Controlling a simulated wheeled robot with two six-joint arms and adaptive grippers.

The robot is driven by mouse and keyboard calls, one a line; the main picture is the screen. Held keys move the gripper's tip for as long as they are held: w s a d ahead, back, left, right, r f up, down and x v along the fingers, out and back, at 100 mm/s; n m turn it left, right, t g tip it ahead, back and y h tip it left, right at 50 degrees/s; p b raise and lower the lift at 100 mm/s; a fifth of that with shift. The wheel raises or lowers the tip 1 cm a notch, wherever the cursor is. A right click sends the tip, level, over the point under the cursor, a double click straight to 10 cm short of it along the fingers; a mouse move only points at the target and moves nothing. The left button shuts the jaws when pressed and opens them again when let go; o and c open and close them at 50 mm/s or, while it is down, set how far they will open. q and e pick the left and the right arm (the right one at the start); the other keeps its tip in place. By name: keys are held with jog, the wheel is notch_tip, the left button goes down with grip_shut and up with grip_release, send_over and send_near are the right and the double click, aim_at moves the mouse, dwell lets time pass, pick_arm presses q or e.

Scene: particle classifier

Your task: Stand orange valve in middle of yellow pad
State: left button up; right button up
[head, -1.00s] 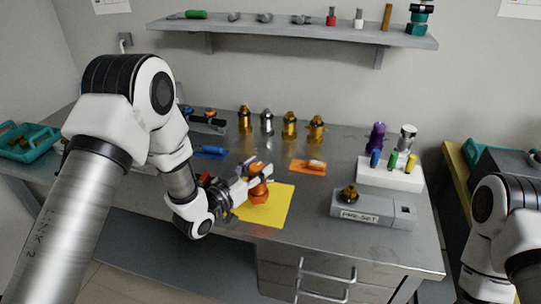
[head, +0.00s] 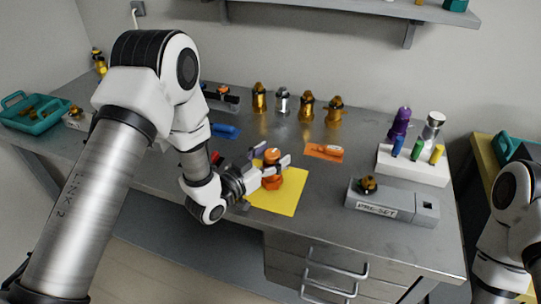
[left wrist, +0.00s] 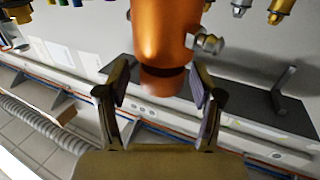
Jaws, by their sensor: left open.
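The orange valve (head: 272,183) stands upright on the yellow pad (head: 286,204), near its middle; the arm hides the pad's left part. My left gripper (head: 276,169) is open, with its fingers on either side of the valve. In the left wrist view the orange valve (left wrist: 163,35) rises between the two spread fingers of the left gripper (left wrist: 162,88), with a gap showing beside it. A metal fitting sticks out of its side. My right gripper is outside the view; only part of the right arm shows at the right edge.
Several brass and silver valves (head: 307,106) stand behind the pad. An orange pad (head: 324,151) lies to its right. The grey PRE-SET block (head: 392,204) and white holder (head: 413,165) stand farther right. A teal tray (head: 38,119) sits far left. The bench's front edge is close to the pad.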

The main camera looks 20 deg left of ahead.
pick_arm(q)
jog(key=b+v, duration=0.1)
jog(key=v, duration=1.1)
